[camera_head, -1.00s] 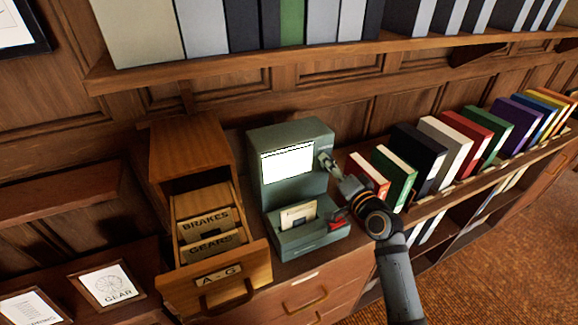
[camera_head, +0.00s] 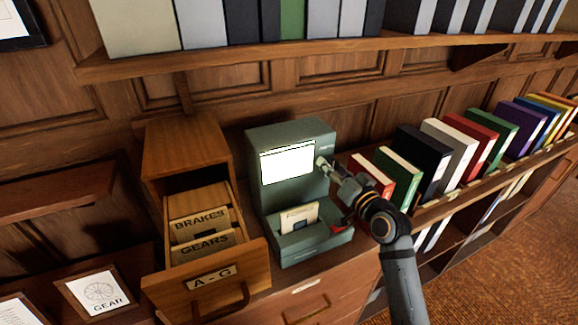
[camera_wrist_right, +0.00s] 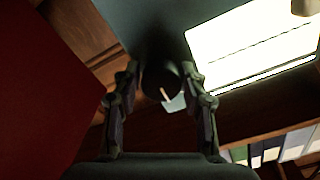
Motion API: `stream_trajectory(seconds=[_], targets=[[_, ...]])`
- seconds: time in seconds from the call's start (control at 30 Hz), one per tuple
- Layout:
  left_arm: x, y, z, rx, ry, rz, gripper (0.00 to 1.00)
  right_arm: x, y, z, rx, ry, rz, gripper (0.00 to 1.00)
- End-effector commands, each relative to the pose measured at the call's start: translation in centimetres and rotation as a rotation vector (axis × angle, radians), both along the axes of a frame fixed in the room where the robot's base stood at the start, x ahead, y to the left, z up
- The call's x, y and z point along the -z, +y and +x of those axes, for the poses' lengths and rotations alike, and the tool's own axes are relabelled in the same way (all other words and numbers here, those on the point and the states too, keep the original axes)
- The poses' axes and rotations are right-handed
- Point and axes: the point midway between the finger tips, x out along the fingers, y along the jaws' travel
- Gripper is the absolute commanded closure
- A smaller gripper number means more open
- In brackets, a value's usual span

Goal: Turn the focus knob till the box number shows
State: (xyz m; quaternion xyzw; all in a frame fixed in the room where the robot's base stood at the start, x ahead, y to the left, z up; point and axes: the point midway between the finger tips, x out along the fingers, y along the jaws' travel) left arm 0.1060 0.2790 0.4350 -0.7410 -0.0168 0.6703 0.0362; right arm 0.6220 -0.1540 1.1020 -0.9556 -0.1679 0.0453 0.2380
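The grey-green reader (camera_head: 262,188) stands on the cabinet top, with a bright screen (camera_head: 288,163). The screen also fills the upper right of the right wrist view (camera_wrist_right: 255,45); I can make out only thin lines on it, no readable number. My right gripper (camera_head: 323,166) is at the reader's right side, beside the screen. In the right wrist view the dark round focus knob (camera_wrist_right: 160,78) with a pale mark lies between its two fingers. I cannot tell whether the fingers touch it. The knob is hidden in the head view. My left gripper is out of view.
An open card drawer (camera_head: 212,281) marked A-G, with BRAKES and GEARS dividers, juts out left of the reader. A card (camera_head: 299,217) stands in the reader's tray. Several books (camera_head: 420,155) line the right. A shelf (camera_head: 240,62) runs above.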

Motion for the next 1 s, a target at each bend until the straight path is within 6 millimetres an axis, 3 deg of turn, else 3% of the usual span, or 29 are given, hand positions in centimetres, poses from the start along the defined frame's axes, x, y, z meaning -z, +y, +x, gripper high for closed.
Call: stream_trajectory(seconds=[0.1, 0.73, 0.87, 1.0], targets=[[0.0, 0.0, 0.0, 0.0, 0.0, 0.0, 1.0, -0.1, 0.0, 0.0, 0.0, -0.002, 0.001, 0.38], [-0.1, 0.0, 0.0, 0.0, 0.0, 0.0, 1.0, -0.3, 0.0, 0.0, 0.001, -0.005, 0.004, 0.38], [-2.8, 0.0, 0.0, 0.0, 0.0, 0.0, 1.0, -1.3, 0.0, 0.0, 0.002, 0.048, 0.142, 0.38], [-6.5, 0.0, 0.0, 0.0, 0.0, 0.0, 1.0, -1.5, 0.0, 0.0, 0.004, 0.165, 0.459, 0.38]])
